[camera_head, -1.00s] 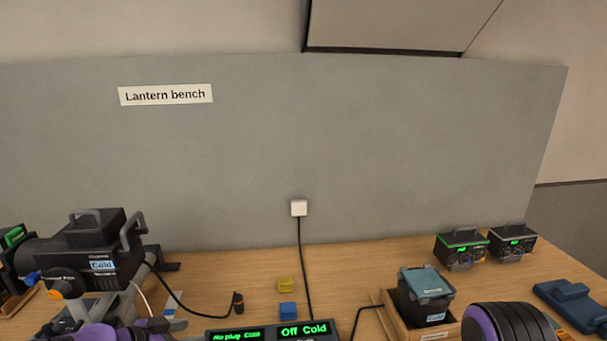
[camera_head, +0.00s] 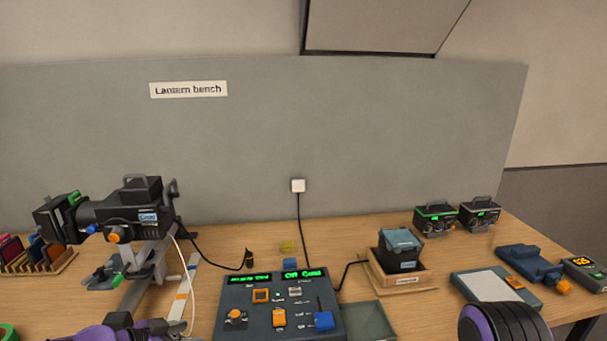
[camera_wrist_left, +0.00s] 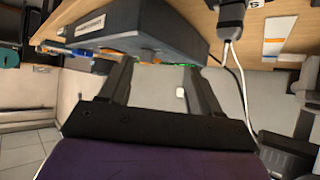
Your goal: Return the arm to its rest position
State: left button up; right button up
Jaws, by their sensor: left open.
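My left gripper (camera_wrist_left: 160,85) shows in the left wrist view with its two dark fingers spread apart and nothing between them. A dark grey box with a white label (camera_wrist_left: 125,28) and blue, orange and green parts lies just beyond the fingers. In the head view, my purple left arm (camera_head: 110,333) shows at the bottom left edge, below the black lantern (camera_head: 130,211). A purple and black ribbed part of my right arm (camera_head: 503,323) shows at the bottom right. My right gripper is out of view.
The control desk (camera_head: 278,308) stands mid-bench, its display reading "Off Cold". A wooden tray (camera_head: 412,283) holds a dark box right of it. Two small units (camera_head: 435,219) stand at the back right. A rack (camera_head: 40,262) stands far left. Cables cross the bench.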

pick_arm(q)
jog(key=s+d+f+n+g+y, duration=0.4)
jog(key=s+f+n, duration=0.4)
jog(key=s+f, duration=0.65)
jog(key=s+a+f+n+g+y+b, duration=0.1)
jog(key=s+a+f+n+y, duration=0.25)
jog(key=s, duration=0.65)
jog(key=s+a+f+n+y+b, duration=0.1)
jog(key=s+a+f+n+y, duration=0.25)
jog(key=s, duration=0.55)
notch_tip(320, 180, down, 8)
jog(key=b, duration=0.7)
jog(key=shift+d+f+m+h+b, duration=0.25)
jog(key=shift+m+h+b, duration=0.1)
jog(key=shift+m+h, duration=0.05)
pick_arm(e)
notch_tip(320, 180, down, 10)
jog(key=shift+s+r, duration=0.2)
jog(key=shift+s, duration=0.05)
